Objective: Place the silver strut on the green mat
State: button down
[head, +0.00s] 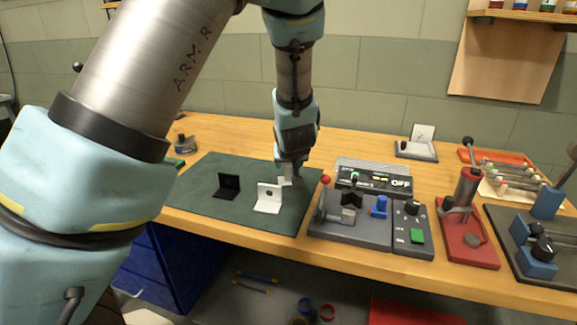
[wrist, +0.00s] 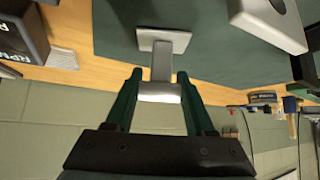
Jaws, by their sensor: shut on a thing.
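The silver strut (wrist: 162,62) is a grey piece with a flat plate at its end. My gripper (wrist: 160,82) is shut on it, with a green finger on each side, in the wrist view. In the head view my gripper (head: 291,166) points down over the right part of the green mat (head: 205,173), with the silver strut (head: 290,182) below its fingers. The mat also shows in the wrist view (wrist: 115,40). I cannot tell whether the strut's plate touches the mat.
A white bracket (head: 268,198) and a black bracket (head: 228,187) stand on the mat, left of my gripper. A grey fixture with a blue clamp (head: 378,207) and a control box marked OFF (head: 372,178) stand close on the right. The mat's left part is clear.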

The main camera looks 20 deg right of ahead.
jog(key=shift+c, duration=1.3)
grip_release()
jog(key=shift+f, duration=0.1)
jog(key=shift+r, duration=0.3)
jog(key=p+v, duration=0.3)
jog(key=v, duration=0.8)
jog(key=s+a+n+g+y, duration=0.1)
jog(key=a+g, duration=0.2)
jog(key=a, duration=1.4)
jog(key=s+a+n+g+y, duration=0.1)
jog(key=s+a+g, duration=0.1)
jog(key=a, duration=1.5)
jog(key=shift+s+n+g+y+p, duration=0.3)
jog(key=shift+n+g+y+p, duration=0.1)
jog(key=shift+g, duration=0.5)
